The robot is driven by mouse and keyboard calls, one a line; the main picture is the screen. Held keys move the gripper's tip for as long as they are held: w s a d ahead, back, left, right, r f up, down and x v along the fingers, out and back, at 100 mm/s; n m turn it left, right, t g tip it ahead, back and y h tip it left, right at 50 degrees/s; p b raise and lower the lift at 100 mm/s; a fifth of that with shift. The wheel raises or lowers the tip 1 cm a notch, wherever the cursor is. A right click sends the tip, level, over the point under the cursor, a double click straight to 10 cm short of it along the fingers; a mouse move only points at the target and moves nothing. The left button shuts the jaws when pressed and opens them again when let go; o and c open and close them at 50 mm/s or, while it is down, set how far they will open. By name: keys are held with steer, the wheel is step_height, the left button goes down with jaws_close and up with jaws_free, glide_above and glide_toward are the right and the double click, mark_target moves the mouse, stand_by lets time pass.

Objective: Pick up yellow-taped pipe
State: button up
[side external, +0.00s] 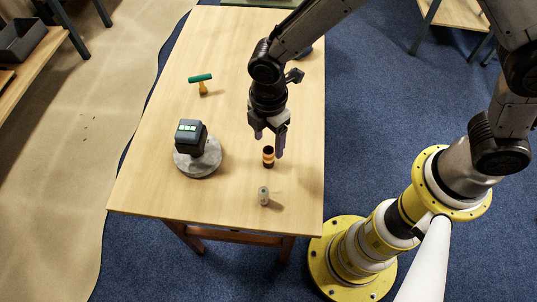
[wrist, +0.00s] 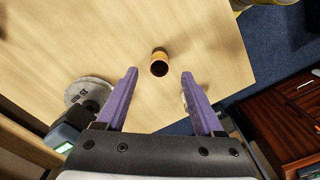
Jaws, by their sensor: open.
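A short upright pipe (side external: 268,157) with a dark top, an orange-yellow band and a dark lower part stands on the wooden table (side external: 225,40). In the wrist view the pipe (wrist: 160,55) is tan-yellow with a dark open end and shows just beyond the fingertips, between their lines. My gripper (side external: 269,144) is open and empty, pointing down right by the pipe in the side view. Its purple fingers (wrist: 160,72) are spread in the wrist view, with no visible contact on the pipe.
A small grey cylinder (side external: 263,196) stands towards the near edge. A dark device with a green display (side external: 190,136) sits on a round grey base (side external: 204,164) at left. A green-topped tool (side external: 200,80) stands farther back. The table's right edge is close.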

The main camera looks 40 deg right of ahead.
mark_target(269, 150)
steer(key=shift+f, duration=2.85)
jaws_close()
